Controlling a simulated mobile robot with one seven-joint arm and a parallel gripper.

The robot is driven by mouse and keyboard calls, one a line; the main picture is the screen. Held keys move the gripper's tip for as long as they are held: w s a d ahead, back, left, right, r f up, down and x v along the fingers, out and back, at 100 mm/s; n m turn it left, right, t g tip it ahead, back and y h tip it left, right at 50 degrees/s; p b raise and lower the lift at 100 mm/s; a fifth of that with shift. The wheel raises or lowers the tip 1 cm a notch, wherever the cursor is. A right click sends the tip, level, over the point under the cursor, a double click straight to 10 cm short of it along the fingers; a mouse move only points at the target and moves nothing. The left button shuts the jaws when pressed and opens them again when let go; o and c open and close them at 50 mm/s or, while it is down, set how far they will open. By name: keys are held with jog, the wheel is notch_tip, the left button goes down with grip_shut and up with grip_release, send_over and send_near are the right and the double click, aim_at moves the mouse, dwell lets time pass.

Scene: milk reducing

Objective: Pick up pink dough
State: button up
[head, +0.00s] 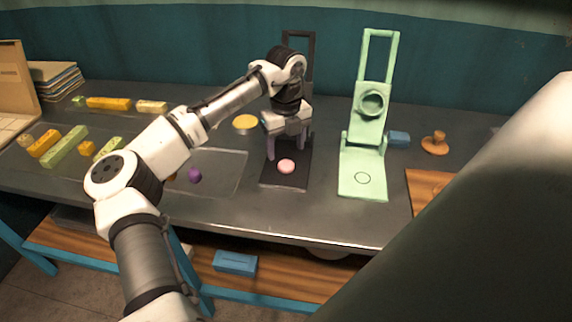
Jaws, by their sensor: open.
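The pink dough (286,167) is a small round flattened ball. It lies on the base plate of the black press (285,181), near the middle of the table. My gripper (287,156) points down over the same plate, with its fingers apart. The fingers appear just behind or around the dough; the exact gap and height cannot be told from this one view. Nothing shows held between the fingers. My arm reaches in from the lower left and hides part of the black press's upright frame.
A mint green press (364,187) stands right of the black one. A blue block (399,139) and an orange stamp (434,143) lie farther right. A purple ball (194,175) lies on a clear sheet at left. A yellow disc (245,123) lies behind. Several coloured blocks lie far left.

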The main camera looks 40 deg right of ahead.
aim_at(286, 163)
notch_tip(286, 163, down, 5)
jog(key=shift+f+p, duration=0.1)
jog(key=shift+p, duration=0.7)
jog(key=shift+c, duration=0.4)
jog(key=c, duration=1.1)
jog(key=shift+r, duration=0.25)
